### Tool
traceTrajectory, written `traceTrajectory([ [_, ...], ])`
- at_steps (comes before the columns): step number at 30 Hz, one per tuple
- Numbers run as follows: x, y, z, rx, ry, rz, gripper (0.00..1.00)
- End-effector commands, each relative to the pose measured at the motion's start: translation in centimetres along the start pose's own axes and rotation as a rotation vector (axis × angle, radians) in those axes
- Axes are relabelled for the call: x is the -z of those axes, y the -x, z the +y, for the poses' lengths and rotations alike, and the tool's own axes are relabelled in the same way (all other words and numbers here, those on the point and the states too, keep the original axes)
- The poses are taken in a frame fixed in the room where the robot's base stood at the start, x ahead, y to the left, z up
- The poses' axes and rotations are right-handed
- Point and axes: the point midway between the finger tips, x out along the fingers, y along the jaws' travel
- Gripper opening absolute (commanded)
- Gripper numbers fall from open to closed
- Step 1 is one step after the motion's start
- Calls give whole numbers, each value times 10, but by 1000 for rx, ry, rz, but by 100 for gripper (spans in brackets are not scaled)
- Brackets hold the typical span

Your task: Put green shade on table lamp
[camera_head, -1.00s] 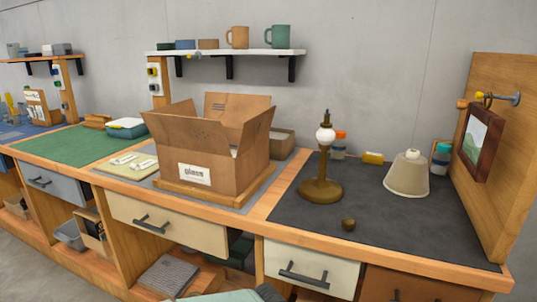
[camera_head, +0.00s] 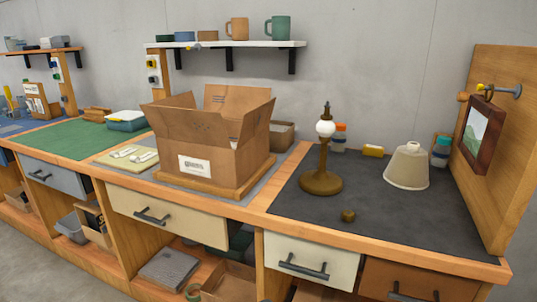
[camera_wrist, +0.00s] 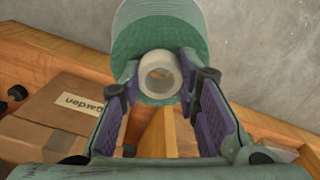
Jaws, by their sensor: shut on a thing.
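The table lamp (camera_head: 321,182) stands upright on the dark mat, with a brass base and a bare white bulb (camera_head: 325,129). A cream shade (camera_head: 407,167) sits on the mat to its right. A small brass knob (camera_head: 348,215) lies in front of the lamp. In the wrist view, my gripper (camera_wrist: 162,90) is shut on a green shade (camera_wrist: 160,32), with a pale ring (camera_wrist: 159,76) between the purple-padded fingers. Part of the shade is cut off by the top edge. My gripper is outside the head view.
An open cardboard box (camera_head: 212,150) stands left of the lamp. A framed picture (camera_head: 479,136) hangs on the right side panel. Small bottles (camera_head: 339,138) stand behind the lamp. A box labelled garden (camera_wrist: 65,118) shows below my gripper. The mat's front middle is mostly clear.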

Motion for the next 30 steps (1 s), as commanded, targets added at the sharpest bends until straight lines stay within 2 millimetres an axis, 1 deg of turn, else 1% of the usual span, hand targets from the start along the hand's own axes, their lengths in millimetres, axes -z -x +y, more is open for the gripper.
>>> traceTrajectory([
  [1, 9, 10, -2, 6, -3, 6, 0],
  [6, 32, 38, -2, 5, -4, 5, 0],
  [9, 39, 48, 0, 2, -1, 5, 0],
  [11, 40, 50, 1, 0, 0, 4, 0],
  [26, 39, 50, 1, -1, 1, 3, 0],
  [28, 33, 42, 1, 0, 1, 1, 0],
  [30, 22, 27, 1, 0, 1, -1, 0],
])
